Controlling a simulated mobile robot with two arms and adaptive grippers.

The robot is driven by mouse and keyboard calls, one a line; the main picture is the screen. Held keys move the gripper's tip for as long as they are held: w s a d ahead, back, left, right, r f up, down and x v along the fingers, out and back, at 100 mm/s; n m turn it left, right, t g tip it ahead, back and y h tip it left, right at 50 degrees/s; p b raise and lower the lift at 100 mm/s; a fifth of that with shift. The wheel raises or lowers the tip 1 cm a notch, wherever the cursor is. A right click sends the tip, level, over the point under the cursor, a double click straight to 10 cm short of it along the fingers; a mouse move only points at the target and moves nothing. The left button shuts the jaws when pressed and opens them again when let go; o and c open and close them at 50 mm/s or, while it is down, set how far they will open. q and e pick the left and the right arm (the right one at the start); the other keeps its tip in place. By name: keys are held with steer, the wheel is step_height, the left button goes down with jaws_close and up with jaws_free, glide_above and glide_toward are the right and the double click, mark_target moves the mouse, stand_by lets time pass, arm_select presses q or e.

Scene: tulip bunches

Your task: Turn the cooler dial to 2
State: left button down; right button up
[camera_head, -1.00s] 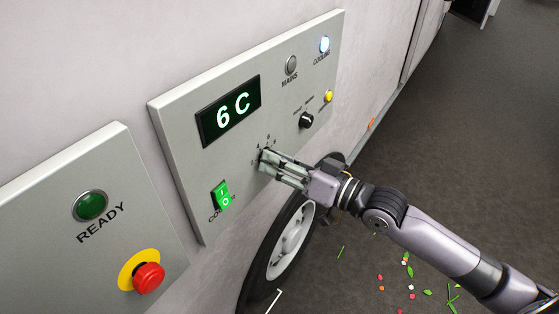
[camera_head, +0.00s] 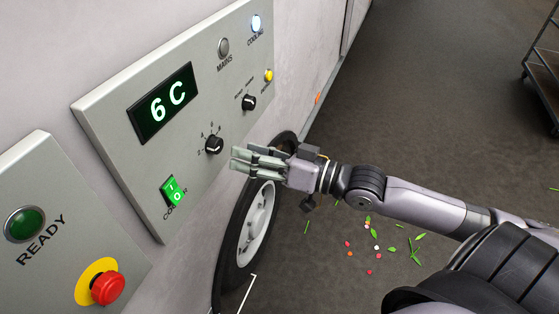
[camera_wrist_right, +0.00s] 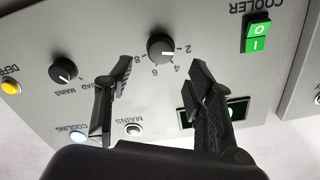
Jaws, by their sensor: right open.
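The cooler dial (camera_head: 214,145) is a black round knob on the grey panel, below the 6 C display (camera_head: 162,103). In the right wrist view the dial (camera_wrist_right: 160,47) shows its white mark pointing right, at or close to the 2 on its scale of 2, 4, 6 and 8. My right gripper (camera_head: 236,161) is just right of and below the dial in the head view, apart from it. In the right wrist view its two fingers (camera_wrist_right: 158,78) are spread and empty, with the dial beyond the gap. My left gripper is not in view.
The green cooler switch (camera_head: 172,191) is below left of the dial. A mode knob (camera_head: 249,103) and yellow button (camera_head: 269,76) sit to the right. A red emergency button (camera_head: 108,288) is on the left panel. A wheel (camera_head: 254,225) stands below the gripper.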

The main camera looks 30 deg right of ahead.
steer(key=v, duration=0.6)
steer(key=shift+s, duration=0.2)
steer(key=shift+d, duration=0.1)
stand_by(0.5)
